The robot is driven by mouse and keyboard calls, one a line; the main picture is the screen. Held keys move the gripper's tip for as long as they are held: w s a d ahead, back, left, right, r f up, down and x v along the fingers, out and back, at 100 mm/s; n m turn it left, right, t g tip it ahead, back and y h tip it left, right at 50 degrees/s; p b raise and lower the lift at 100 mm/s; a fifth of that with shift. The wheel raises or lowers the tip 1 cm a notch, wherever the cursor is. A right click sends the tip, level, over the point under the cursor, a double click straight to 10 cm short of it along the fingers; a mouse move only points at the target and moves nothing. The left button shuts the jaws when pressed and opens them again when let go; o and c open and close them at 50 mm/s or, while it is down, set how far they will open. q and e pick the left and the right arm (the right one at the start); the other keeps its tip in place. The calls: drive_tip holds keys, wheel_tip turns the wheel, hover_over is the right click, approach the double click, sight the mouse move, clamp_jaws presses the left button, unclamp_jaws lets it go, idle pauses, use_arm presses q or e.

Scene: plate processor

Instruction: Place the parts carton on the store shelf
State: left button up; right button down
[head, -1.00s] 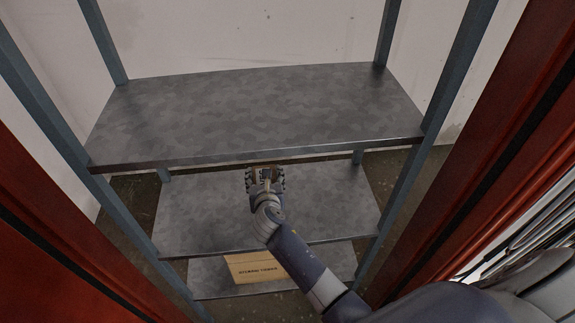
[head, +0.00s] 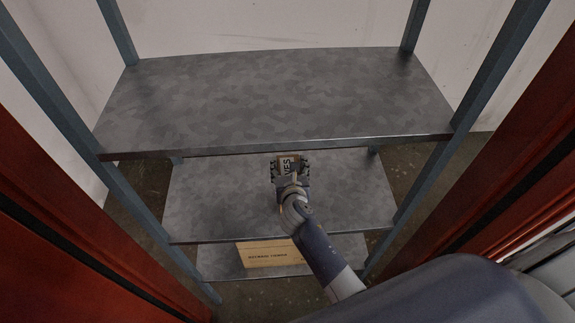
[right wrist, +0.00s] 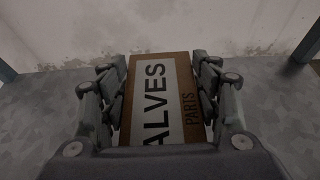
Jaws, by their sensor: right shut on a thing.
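The parts carton (head: 289,162) is a small brown box with a pale label reading "...ALVES" and "PARTS". It shows large between the fingers in the right wrist view (right wrist: 160,100). My right gripper (head: 290,168) is shut on its two sides; it also shows in the right wrist view (right wrist: 161,88). The store shelf is a grey metal rack with blue-grey posts. My left gripper is not in view.
The upper board (head: 270,100) is bare. A cardboard box (head: 262,255) sits on the lowest board (head: 218,262), partly hidden by my arm. Red door-like panels (head: 60,240) stand close on both sides. A pale wall (head: 260,22) is behind the rack.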

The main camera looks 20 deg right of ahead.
drive_tip(key=c, duration=0.5)
unclamp_jaws()
drive_tip(key=shift+s, duration=0.15)
drive_tip(key=shift+w+a+f, duration=0.1)
drive_tip(key=shift+w+a, duration=0.1)
drive_tip(key=shift+r, duration=0.25)
drive_tip(key=shift+s, duration=0.35)
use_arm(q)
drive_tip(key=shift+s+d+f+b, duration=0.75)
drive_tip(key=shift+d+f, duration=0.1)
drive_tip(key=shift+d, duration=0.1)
use_arm(e)
drive_tip(key=shift+v, duration=5.7)
